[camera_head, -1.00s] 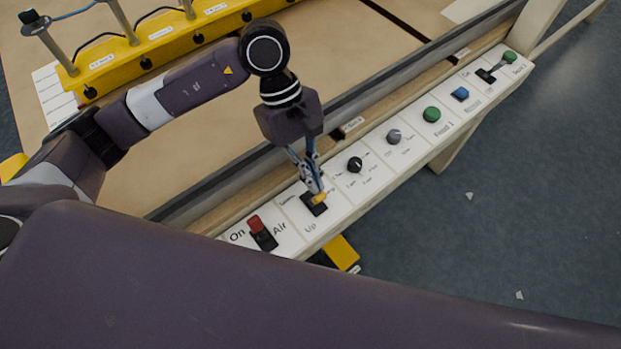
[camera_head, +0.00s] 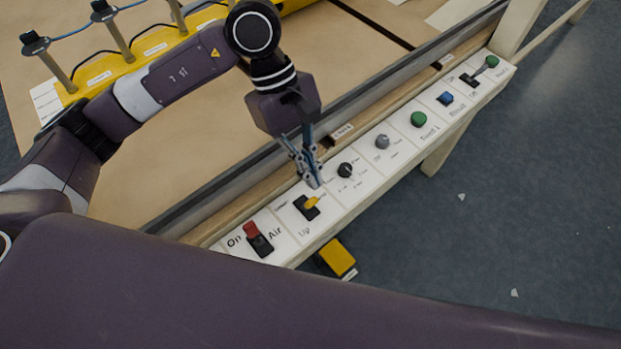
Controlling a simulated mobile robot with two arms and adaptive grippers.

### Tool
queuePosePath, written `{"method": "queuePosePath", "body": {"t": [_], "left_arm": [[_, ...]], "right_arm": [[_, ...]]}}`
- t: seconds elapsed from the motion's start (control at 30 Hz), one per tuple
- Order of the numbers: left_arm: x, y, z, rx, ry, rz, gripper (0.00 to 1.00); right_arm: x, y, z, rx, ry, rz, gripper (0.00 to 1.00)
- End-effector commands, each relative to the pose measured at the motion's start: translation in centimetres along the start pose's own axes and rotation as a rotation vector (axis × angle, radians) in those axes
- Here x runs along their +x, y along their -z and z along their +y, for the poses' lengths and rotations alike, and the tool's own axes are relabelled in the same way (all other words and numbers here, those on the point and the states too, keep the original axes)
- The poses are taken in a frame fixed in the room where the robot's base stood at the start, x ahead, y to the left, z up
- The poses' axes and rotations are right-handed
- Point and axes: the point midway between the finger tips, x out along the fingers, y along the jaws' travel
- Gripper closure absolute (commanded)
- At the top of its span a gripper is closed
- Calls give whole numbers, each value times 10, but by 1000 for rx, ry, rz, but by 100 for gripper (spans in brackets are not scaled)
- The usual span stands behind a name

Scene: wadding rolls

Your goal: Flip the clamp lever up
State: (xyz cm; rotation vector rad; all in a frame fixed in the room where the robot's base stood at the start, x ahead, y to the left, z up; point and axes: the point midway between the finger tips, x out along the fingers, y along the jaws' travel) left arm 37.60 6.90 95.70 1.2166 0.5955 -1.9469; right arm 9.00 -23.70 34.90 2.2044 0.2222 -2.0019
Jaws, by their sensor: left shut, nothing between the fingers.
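The yellow lever (camera_head: 311,203) stands on a black base on the white control panel, in the section marked "Up". I take it for the clamp lever. It leans towards the upper right. My left gripper (camera_head: 315,184) comes down from above, its fingers closed and empty. The fingertips are just above and behind the yellow handle, with a small gap in the picture; whether they touch it I cannot tell for sure. My right gripper is not in view.
A red-handled switch (camera_head: 251,231) marked "Air" and "On" is left of the lever. A black knob (camera_head: 345,170), grey knob (camera_head: 382,142), green button (camera_head: 418,119) and blue button (camera_head: 445,98) run to the right. A yellow block (camera_head: 337,256) sits below the panel.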

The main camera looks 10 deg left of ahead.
Motion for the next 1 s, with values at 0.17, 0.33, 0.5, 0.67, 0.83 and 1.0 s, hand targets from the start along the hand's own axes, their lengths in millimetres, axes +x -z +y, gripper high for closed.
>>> {"method": "queuePosePath", "body": {"t": [0.17, 0.33, 0.5, 0.67, 0.83, 1.0], "left_arm": [[-25, -9, 1, -7, -4, 5, 100], [-30, -10, 1, -9, -4, 6, 100], [-30, -10, 0, -10, -4, 7, 100], [-30, -10, 0, -11, -5, 7, 100], [-30, -10, 0, -11, -5, 7, 100], [-30, -10, 0, -10, -4, 7, 100]], "right_arm": [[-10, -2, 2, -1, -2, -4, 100], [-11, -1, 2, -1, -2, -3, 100], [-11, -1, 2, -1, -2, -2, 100], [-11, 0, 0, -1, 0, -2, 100], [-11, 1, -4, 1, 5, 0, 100], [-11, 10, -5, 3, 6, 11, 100]]}}
